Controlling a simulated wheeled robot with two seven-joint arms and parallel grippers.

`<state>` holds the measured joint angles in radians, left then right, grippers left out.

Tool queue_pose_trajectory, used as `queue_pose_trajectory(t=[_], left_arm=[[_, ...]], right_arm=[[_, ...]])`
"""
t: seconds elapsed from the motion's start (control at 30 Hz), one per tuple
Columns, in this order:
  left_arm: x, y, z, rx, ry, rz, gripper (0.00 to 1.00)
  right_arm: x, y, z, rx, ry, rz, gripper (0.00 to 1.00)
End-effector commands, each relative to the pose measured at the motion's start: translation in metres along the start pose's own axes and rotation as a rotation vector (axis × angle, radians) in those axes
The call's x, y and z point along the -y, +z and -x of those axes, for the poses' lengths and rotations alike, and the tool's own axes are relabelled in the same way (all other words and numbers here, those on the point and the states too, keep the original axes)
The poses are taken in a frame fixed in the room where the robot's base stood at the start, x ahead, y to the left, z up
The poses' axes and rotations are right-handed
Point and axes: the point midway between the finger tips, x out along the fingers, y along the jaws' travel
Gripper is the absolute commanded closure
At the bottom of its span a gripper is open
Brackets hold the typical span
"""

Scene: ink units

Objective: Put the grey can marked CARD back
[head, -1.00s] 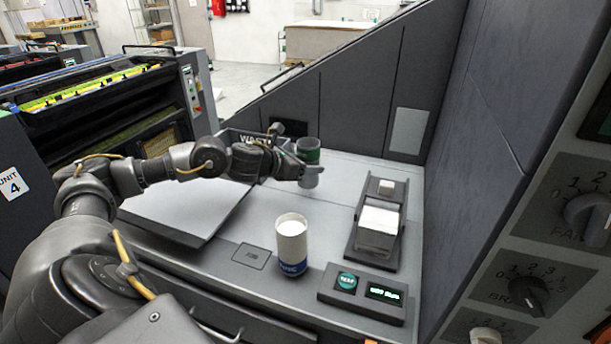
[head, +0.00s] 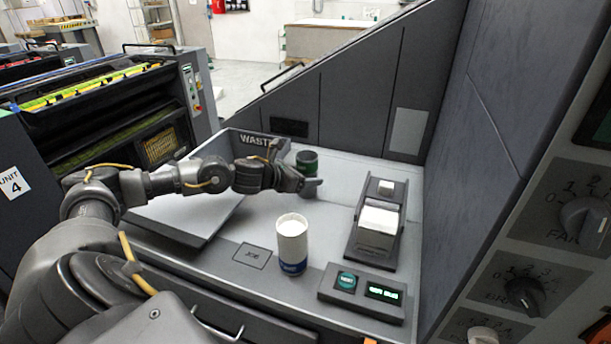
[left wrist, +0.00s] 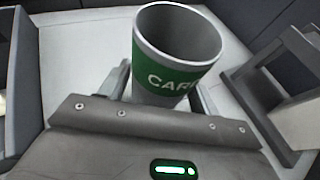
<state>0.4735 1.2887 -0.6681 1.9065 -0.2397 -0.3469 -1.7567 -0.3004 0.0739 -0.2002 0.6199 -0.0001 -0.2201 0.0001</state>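The grey can with a green band (head: 307,160) is at the back of the counter, beside the waste tray. In the left wrist view the can (left wrist: 178,60) shows its open top and the letters "CAR"; the rest of the word is turned away. My left gripper (head: 310,187) is around the lower part of the can. One finger shows on each side of it in the left wrist view, and it looks shut on the can. The can's base is hidden, so I cannot tell whether it touches the counter. My right gripper is not in view.
A white can with a blue base (head: 292,245) stands at the front, right of a dark-outlined square (head: 252,255). A tray marked WASTE (head: 230,143) is at the left. A black holder (head: 360,250) and a button box (head: 335,295) are at the right. The counter's middle is clear.

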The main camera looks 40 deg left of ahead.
Motion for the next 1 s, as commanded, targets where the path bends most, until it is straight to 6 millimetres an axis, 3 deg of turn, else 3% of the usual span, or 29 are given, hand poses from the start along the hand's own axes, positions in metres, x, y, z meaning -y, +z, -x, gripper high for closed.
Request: queue_pose_trajectory(t=[0.1, 0.47, 1.0], left_arm=[[0.000, 0.000, 0.000, 0.000, 0.000, 0.000, 0.23], [0.000, 0.004, 0.002, 0.000, 0.001, 0.000, 0.23], [-0.001, -0.001, 0.088, -0.005, 0.002, -0.006, 0.23]], right_arm=[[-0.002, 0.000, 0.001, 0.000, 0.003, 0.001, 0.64], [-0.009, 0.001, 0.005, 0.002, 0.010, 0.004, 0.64], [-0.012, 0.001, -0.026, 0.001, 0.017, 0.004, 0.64]])
